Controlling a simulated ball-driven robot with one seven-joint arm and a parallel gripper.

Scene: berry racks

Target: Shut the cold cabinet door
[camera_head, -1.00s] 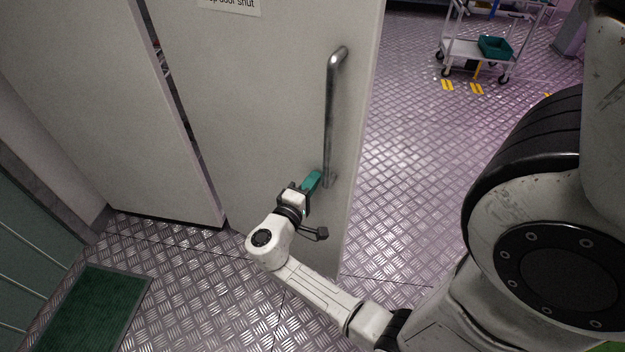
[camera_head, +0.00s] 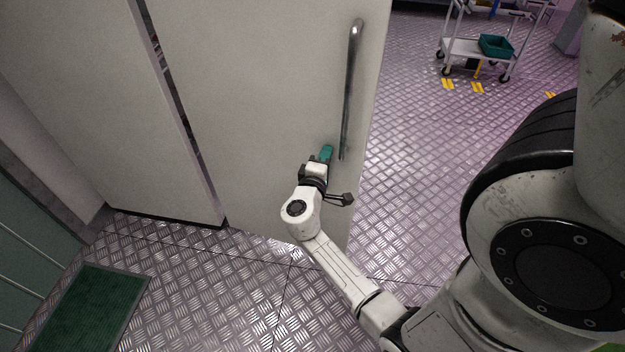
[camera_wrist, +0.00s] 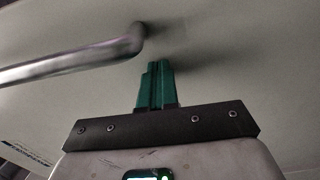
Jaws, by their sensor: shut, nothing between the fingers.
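The cold cabinet door (camera_head: 255,90) is a large pale grey panel standing ajar, with a dark gap along its left edge. Its long metal bar handle (camera_head: 350,90) runs up and down near the right edge. My gripper (camera_head: 327,152) has teal fingers, closed together and empty, just left of the handle's lower end. In the wrist view the fingers (camera_wrist: 155,86) point at the door face (camera_wrist: 225,60), with the handle (camera_wrist: 75,65) off to the left. I cannot tell whether the fingertips touch the door.
Another pale panel (camera_head: 90,100) stands left of the gap, with shelf contents faintly visible between. A green mat (camera_head: 80,310) lies at the lower left. A cart (camera_head: 470,48) with a green crate (camera_head: 495,45) stands at the back right. The metal floor (camera_head: 420,150) right of the door is clear.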

